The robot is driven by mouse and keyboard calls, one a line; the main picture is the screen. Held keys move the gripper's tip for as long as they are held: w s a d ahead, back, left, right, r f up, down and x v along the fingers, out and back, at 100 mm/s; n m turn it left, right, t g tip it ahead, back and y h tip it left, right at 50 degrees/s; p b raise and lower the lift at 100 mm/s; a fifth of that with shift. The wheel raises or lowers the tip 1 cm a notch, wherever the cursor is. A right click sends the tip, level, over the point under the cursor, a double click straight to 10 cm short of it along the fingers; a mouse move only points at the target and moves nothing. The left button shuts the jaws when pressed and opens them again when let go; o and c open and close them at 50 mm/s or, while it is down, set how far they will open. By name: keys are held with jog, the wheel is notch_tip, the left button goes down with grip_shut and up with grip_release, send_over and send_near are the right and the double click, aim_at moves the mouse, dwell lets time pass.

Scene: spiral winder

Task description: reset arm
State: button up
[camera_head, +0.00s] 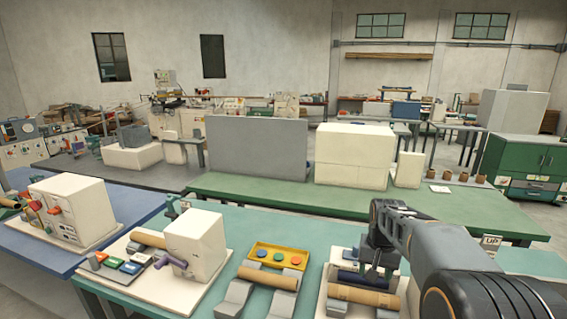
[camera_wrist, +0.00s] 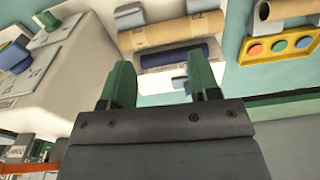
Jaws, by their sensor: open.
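My arm reaches in from the right of the head view, with my gripper (camera_head: 378,270) above the front teal bench (camera_head: 258,228). In the wrist view my gripper (camera_wrist: 160,78) shows two green fingers spread apart with nothing between them. Beyond the fingertips are a dark blue roll (camera_wrist: 174,56) and a brown cardboard tube (camera_wrist: 168,34) on a pale stand. The tube (camera_head: 362,297) also shows in the head view, just below the gripper. The gripper looks apart from both, though the exact gap is hard to tell.
A yellow tray (camera_head: 276,256) with coloured buttons lies left of the gripper, behind another tube on grey rests (camera_head: 236,298). A white machine (camera_head: 196,246) stands further left. A green bench (camera_head: 255,190) behind carries a grey panel (camera_head: 258,148) and white boxes (camera_head: 354,155).

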jog(key=s+a+n+t, duration=0.1)
jog(key=s+a+n, duration=0.1)
jog(key=s, duration=0.7)
jog(key=s+a+n+t, duration=0.1)
jog(key=s+a+t, duration=0.1)
jog(key=s+a, duration=0.3)
jog(key=s, duration=0.4)
jog(key=shift+s+r+n, duration=0.15)
jog(key=shift+r+n, duration=0.1)
jog(key=shift+n, duration=0.15)
dwell(0.6)
